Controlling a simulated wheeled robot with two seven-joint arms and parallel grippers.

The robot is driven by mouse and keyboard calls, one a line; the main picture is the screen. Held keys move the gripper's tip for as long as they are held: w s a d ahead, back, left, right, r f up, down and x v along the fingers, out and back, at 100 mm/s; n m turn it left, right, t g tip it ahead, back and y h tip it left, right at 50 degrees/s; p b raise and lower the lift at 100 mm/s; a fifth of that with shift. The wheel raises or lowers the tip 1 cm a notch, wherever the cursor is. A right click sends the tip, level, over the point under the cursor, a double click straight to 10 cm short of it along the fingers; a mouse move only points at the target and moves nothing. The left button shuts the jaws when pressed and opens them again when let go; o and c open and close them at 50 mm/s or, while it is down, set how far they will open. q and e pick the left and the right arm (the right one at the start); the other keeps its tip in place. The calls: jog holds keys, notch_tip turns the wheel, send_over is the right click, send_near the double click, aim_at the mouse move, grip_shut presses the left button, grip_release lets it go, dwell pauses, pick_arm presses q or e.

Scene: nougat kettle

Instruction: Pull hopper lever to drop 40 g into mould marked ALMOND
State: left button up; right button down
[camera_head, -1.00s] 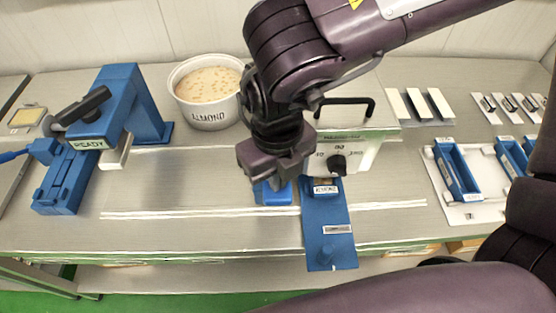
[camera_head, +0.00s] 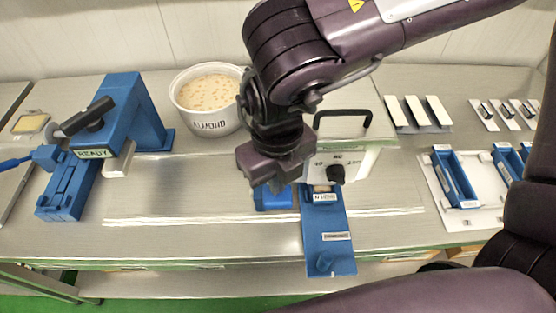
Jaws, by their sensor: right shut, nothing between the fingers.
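My right gripper (camera_head: 276,182) hangs at the centre, shut and empty, just above a small blue block (camera_head: 272,198); I cannot tell whether they touch. Its fingertips are hard to make out. A blue plate (camera_head: 328,240) with small labels sticks out in front of the box. A white bowl marked ALMOND (camera_head: 210,117) holds a beige, nut-studded mass. A blue press marked READY (camera_head: 130,115) with a black lever (camera_head: 88,118) stands left. My left gripper is not in view.
Blue moulds (camera_head: 453,175) sit on a white tray (camera_head: 468,222) at right, their labels too small to read. White bars (camera_head: 417,112) and small dark-handled tools (camera_head: 505,113) lie at the back right. The steel counter (camera_head: 185,185) is clear between press and gripper.

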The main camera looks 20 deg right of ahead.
notch_tip(320, 180, up, 8)
jog(key=p, duration=0.5)
jog(key=shift+f, duration=0.2)
jog(key=shift+s, duration=0.1)
dwell(0.7)
